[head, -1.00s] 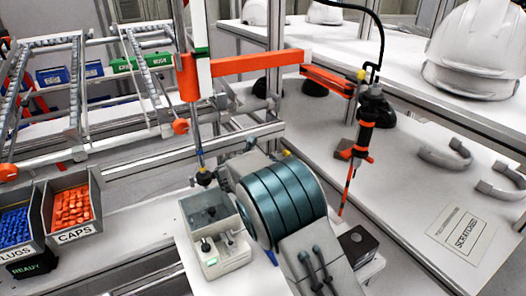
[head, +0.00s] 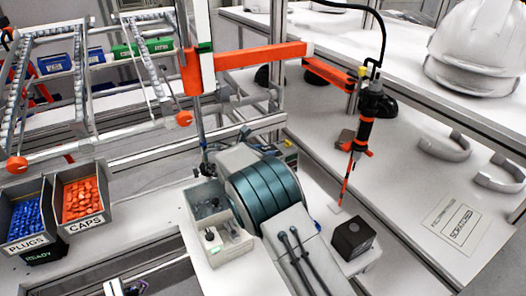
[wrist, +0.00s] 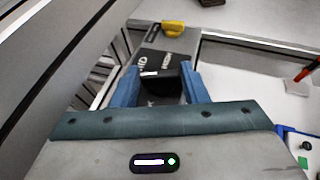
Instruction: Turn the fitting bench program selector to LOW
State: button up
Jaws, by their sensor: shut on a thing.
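The program selector knob (wrist: 165,88) is black and sits between my gripper's blue fingers in the wrist view. My gripper (wrist: 160,84) is shut on it, with one finger on each side. A short white mark shows on the knob's top near the left finger. The dark selector panel (wrist: 172,60) behind it carries pale lettering, partly hidden and too blurred to read with certainty. In the head view my own teal-banded arm joint covers the gripper and the knob.
A yellow part (wrist: 173,28) stands just beyond the panel. In the head view, an orange-banded hanging tool (head: 366,125) and a black box (head: 353,237) are right of my arm. Bins of plugs (head: 25,215) and caps (head: 84,200) stand left. White helmets (head: 475,50) sit at upper right.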

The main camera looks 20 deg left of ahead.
jog(key=o, duration=1)
jog(key=shift+a, duration=0.1)
jog(key=shift+s, duration=0.1)
jog(key=b+v, duration=0.4)
jog(key=v, duration=0.9)
jog(key=shift+s+a+r, duration=0.1)
jog(key=shift+s+r, duration=0.1)
jog(key=shift+s, duration=0.15)
